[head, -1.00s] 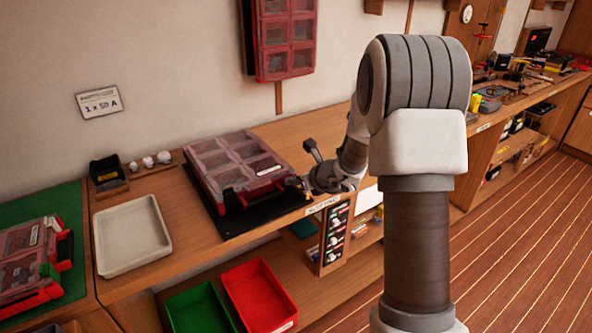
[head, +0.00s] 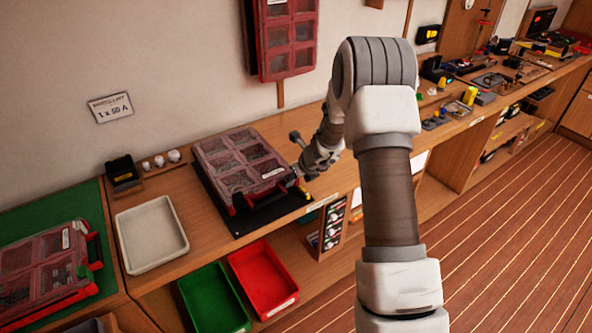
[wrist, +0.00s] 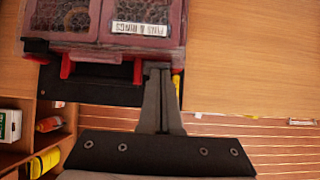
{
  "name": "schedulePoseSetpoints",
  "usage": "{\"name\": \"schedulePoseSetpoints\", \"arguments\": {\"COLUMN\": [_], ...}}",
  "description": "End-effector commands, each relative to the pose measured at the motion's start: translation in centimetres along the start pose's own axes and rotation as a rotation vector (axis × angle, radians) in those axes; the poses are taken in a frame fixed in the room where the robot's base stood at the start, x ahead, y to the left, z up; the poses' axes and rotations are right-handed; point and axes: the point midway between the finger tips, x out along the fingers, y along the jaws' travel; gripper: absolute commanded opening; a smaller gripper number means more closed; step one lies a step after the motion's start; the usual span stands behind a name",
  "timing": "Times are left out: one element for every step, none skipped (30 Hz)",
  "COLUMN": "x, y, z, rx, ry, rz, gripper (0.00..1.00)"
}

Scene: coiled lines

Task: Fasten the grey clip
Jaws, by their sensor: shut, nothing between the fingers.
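A red case with a clear, divided lid (head: 238,160) lies closed on a black mat (head: 262,218) on the bench. The wrist view shows its near edge and the label on its lid (wrist: 139,29). Two red parts stick out from that edge, one at the left (wrist: 67,66) and one beside my fingers (wrist: 138,69). My gripper (wrist: 157,68) is shut and empty, its tips at the case's front edge towards the right. In the head view my gripper (head: 290,181) is at the front right corner. A bit of yellow (wrist: 177,84) shows right of the fingers. I cannot make out a grey clip; the fingers may hide it.
A second red case (head: 45,270) lies on a green mat at the left. A pale tray (head: 150,234) stands between the cases. Green (head: 213,298) and red (head: 264,280) bins sit below the bench front. The bench right of the near case is bare.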

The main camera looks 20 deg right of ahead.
Motion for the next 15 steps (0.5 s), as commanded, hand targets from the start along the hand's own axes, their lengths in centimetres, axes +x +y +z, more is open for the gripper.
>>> {"name": "schedulePoseSetpoints", "arguments": {"x": [-0.33,-0.32,-0.31,-0.31,-0.32,-0.33,-0.33,-0.32,-0.07,-0.06,-0.06,-0.07,-0.07,-0.08,-0.12], "y": [-0.06,-0.06,-0.06,-0.06,-0.07,-0.07,-0.08,-0.08,-0.09,-0.09,-0.09,-0.08,-0.08,-0.09,-0.08], "z": [0.2,0.23,0.26,0.3,0.35,0.42,0.48,0.51,0.33,0.32,0.32,0.32,0.32,0.32,0.35], "rx": [0.003,0.003,0.003,0.003,0.003,0.002,0.002,0.003,0.002,0.002,0.002,0.002,0.002,0.002,0.002], "ry": [0.001,0.001,0.001,0.001,0.0,0.0,-0.001,-0.001,-0.001,-0.002,-0.002,-0.002,-0.002,-0.002,-0.002], "rz": [0.0,0.0,0.0,0.0,0.0,0.0,0.0,0.0,-0.001,-0.001,-0.001,-0.001,-0.001,-0.001,-0.001], "gripper": [0.0,0.0,0.0,0.0,0.0,0.0,0.0,0.0,0.0,0.0,0.0,0.0,0.0,0.0,0.0]}}
